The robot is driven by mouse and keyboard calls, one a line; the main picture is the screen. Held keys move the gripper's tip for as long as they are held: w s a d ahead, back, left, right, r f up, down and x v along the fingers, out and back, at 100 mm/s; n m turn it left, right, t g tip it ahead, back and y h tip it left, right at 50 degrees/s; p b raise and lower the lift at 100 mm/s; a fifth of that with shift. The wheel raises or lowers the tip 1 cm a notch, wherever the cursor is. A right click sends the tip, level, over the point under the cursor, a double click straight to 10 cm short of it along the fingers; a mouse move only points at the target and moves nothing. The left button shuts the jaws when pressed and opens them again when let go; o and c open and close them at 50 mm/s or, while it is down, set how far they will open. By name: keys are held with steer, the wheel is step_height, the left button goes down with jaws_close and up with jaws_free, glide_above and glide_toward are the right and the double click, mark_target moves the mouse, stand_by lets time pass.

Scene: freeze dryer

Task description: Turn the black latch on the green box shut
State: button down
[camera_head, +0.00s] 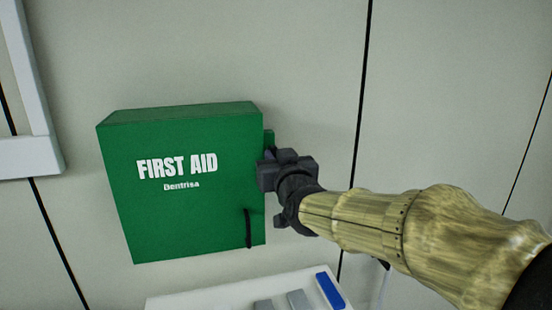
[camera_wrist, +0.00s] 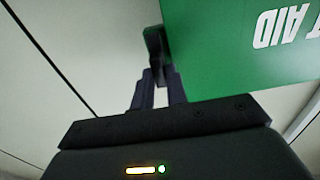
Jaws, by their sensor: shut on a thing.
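The green box (camera_head: 190,220), marked FIRST AID, is fixed to the wall left of centre in the head view, with its lid shut. Its corner also shows upside down in the wrist view (camera_wrist: 230,60). A dark latch piece (camera_wrist: 154,46) stands at the box's side edge in the wrist view. My gripper (camera_wrist: 160,88) is shut on this latch, one finger on each side. In the head view my gripper (camera_head: 268,168) is at the box's upper right edge and hides the latch there.
A white tray or case (camera_head: 190,302) with grey and blue parts lies below the box. A pale frame (camera_head: 40,155) is on the wall at the left. The wall (camera_head: 310,80) above and right of the box is bare, with dark panel seams.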

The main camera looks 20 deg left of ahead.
steer(key=shift+f+m+b, duration=0.15)
steer(key=shift+m+b, duration=0.15)
steer(key=shift+b, duration=0.05)
steer(key=m+b, duration=0.5)
steer(key=m, duration=0.3)
steer(key=m+b, duration=0.6)
steer(key=m, duration=0.3)
steer(key=shift+w+d+f+b, duration=0.1)
steer(key=shift+w+d+b, duration=0.1)
steer(key=shift+b, duration=0.1)
steer(key=shift+m, duration=0.3)
steer(key=c, duration=1.4)
jaws_free()
